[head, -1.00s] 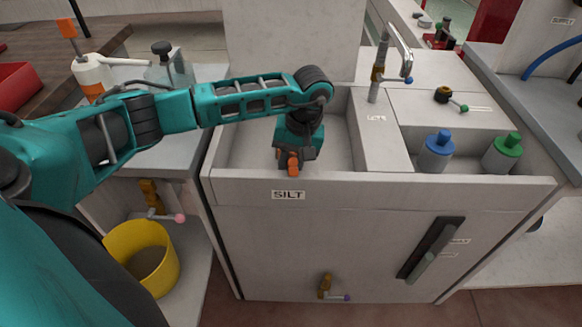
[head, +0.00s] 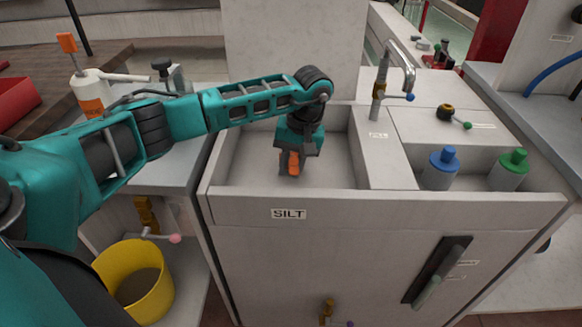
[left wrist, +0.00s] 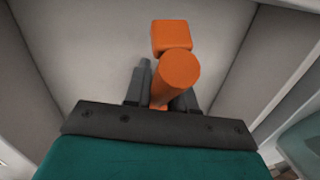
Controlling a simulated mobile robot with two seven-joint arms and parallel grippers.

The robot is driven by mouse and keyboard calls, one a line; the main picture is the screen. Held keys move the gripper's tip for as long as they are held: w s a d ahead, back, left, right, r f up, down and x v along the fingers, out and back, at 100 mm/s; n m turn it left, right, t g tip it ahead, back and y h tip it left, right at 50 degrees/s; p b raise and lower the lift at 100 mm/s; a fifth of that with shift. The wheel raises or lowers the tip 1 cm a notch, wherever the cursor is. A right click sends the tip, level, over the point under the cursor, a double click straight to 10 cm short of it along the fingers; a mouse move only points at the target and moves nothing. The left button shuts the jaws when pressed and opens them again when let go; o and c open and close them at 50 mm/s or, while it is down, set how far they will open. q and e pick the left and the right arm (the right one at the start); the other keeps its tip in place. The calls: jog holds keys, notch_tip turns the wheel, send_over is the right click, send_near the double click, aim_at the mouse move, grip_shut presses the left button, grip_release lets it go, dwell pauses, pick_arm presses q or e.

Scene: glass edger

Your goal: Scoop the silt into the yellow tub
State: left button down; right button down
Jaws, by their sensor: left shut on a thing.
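My left gripper (head: 291,158) is shut on an orange tool handle (left wrist: 178,70) and hangs inside the open basin (head: 245,207) labelled SILT. In the left wrist view the handle sticks up between the fingers, with an orange block (left wrist: 171,36) beyond it. The tool's working end is hidden. The basin floor is pale grey, and I cannot make out separate silt on it. The yellow tub (head: 108,262) stands low at the left of the cabinet, with dull grey-brown inside; I cannot tell whether that is silt. My right gripper is not in view.
The basin's front wall and side walls surround the gripper. A tap (head: 378,85) stands at its right, with a blue-topped bottle (head: 441,168) and a green-topped bottle (head: 509,170) beyond. A valve with a pink knob (head: 175,238) sits above the tub.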

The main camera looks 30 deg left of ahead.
pick_arm(q)
jog(key=shift+w+a+f+b, duration=0.1)
jog(key=shift+w+a+b, duration=0.35)
jog(key=shift+w+b, duration=0.35)
jog(key=shift+w+a+b, duration=0.3)
jog(key=shift+w+b, duration=0.15)
jog(key=shift+w, duration=0.1)
jog(key=shift+w+a+b, duration=0.3)
jog(key=shift+w+b, duration=0.1)
jog(key=shift+w, duration=0.1)
jog(key=shift+r, duration=0.25)
